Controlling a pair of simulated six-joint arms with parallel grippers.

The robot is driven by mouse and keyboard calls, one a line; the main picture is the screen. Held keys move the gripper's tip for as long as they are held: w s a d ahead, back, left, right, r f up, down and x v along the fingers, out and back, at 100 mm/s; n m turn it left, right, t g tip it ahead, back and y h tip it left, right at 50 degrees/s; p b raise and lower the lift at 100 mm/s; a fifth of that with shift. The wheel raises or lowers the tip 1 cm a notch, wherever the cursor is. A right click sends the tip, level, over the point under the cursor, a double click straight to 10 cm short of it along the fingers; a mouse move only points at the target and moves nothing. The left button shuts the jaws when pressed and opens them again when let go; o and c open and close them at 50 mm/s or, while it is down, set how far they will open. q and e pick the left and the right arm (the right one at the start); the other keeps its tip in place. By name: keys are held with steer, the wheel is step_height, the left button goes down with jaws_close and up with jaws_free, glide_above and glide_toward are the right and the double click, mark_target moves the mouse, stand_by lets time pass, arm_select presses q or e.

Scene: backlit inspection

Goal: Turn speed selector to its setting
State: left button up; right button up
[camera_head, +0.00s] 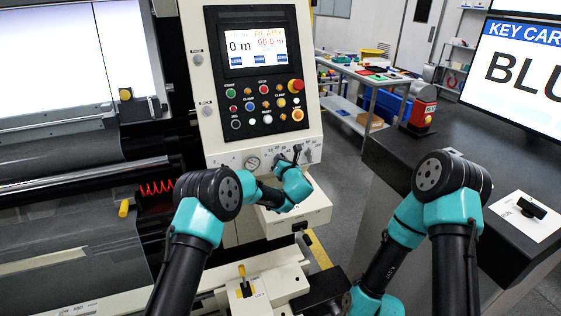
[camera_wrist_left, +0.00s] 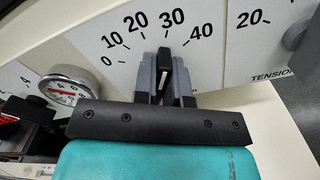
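A dial printed 0, 10, 20, 30, 40 is on the white machine panel in the left wrist view. Its black knob (camera_wrist_left: 164,68) has a white pointer line aimed a little left of the 30 mark. The dial's name is hidden, so I cannot read whether it is the speed selector. My left gripper (camera_wrist_left: 166,82) has one finger on each side of this knob, and both appear pressed against it. In the head view my left gripper (camera_head: 294,158) is at the lower panel of the machine. My right gripper is outside the frame; only its arm shows.
A round gauge (camera_wrist_left: 66,88) is left of the knob, and a dial marked TENSION (camera_wrist_left: 297,36) is right. Above is a control panel (camera_head: 262,80) with a lit screen and several buttons.

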arm_select(q)
steer(key=o, duration=0.4)
steer(key=shift+o, duration=0.2)
steer(key=shift+s, duration=0.1)
steer(key=v, duration=1.7)
steer(key=shift+s, duration=0.1)
